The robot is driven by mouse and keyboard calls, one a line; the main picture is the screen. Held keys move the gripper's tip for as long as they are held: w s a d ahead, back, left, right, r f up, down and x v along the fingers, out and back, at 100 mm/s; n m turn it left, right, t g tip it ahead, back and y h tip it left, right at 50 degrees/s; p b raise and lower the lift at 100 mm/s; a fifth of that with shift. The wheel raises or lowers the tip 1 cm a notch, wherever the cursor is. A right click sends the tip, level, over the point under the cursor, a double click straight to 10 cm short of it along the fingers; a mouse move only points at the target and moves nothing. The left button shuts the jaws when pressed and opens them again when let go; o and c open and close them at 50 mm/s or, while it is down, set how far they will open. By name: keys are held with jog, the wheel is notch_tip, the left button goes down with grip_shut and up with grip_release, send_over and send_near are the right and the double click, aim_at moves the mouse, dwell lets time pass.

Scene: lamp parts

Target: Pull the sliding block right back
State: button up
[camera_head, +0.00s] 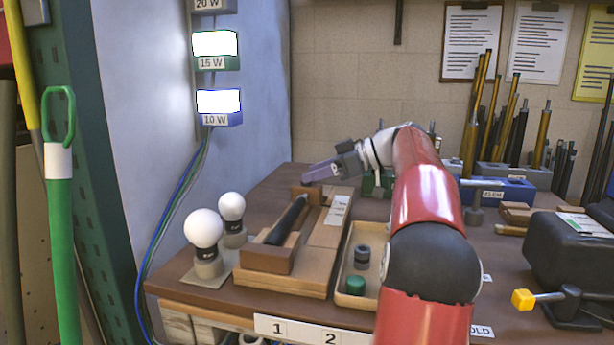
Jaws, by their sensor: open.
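A wooden fixture (315,262) stands on the bench left of centre. A dark rod (287,221) lies along its channel, with its near end at a larger wooden block (265,258). A small upright wooden block (312,193) stands at the far end of the channel and looks like the sliding block. My gripper (312,173) is just above and behind this small block, reaching in from the right, with its fingers pointing left. It is open and seems empty. Whether its fingers touch the block cannot be told from this angle.
Two white bulbs (203,228) in sockets stand left of the fixture. A tray (342,293) with a green cap (355,285) and dark rings lies to its right. A black case (570,253) and a yellow-handled clamp (525,299) are at the right.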

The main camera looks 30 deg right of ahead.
jog(key=shift+x, duration=1.3)
grip_shut()
